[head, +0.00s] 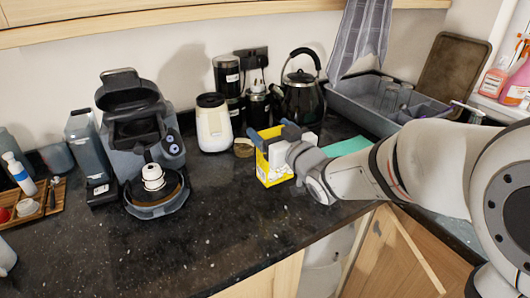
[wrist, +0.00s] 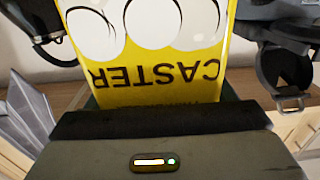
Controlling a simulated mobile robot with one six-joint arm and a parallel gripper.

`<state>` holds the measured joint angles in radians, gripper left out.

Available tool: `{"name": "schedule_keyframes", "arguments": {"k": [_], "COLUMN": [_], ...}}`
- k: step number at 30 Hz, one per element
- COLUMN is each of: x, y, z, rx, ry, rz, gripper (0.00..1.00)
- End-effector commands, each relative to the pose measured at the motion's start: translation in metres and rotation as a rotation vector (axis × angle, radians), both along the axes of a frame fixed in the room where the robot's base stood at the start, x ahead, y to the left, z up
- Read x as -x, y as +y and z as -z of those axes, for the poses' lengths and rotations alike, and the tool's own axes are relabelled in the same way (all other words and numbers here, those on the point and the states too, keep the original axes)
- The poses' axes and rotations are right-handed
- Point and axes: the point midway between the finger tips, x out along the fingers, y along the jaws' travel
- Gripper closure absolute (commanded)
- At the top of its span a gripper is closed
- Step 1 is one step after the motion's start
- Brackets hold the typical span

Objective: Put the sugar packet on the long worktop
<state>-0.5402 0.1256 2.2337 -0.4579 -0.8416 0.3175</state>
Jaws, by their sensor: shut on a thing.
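The sugar packet is yellow and white (head: 270,172), upright near the right part of the dark speckled worktop (head: 225,225) in the head view. My gripper (head: 274,135) is shut on its upper part, reaching in from the right. I cannot tell whether the packet's base touches the worktop. In the wrist view the packet (wrist: 155,75) fills the top middle, with "CASTER" printed upside down, between my gripper's jaws (wrist: 160,118).
A coffee machine (head: 138,135) stands at the left. A cream canister (head: 213,125), a small jar (head: 243,148) and a black kettle (head: 302,100) stand behind the packet. A green cloth (head: 346,146) and grey sink tray (head: 365,108) lie right. The front middle worktop is clear.

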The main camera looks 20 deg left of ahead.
Motion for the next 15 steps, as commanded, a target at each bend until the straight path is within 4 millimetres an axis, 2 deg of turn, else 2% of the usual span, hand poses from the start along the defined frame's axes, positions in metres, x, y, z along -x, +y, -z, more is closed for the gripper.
{"name": "schedule_keyframes", "arguments": {"k": [3, 8, 15], "x": [-0.001, -0.002, -0.002], "y": [-0.002, -0.003, -0.003], "z": [0.016, 0.025, 0.056], "rx": [-0.001, -0.002, 0.000], "ry": [-0.001, -0.003, -0.001], "rz": [0.004, 0.006, 0.007], "gripper": [0.83, 0.83, 0.83]}}
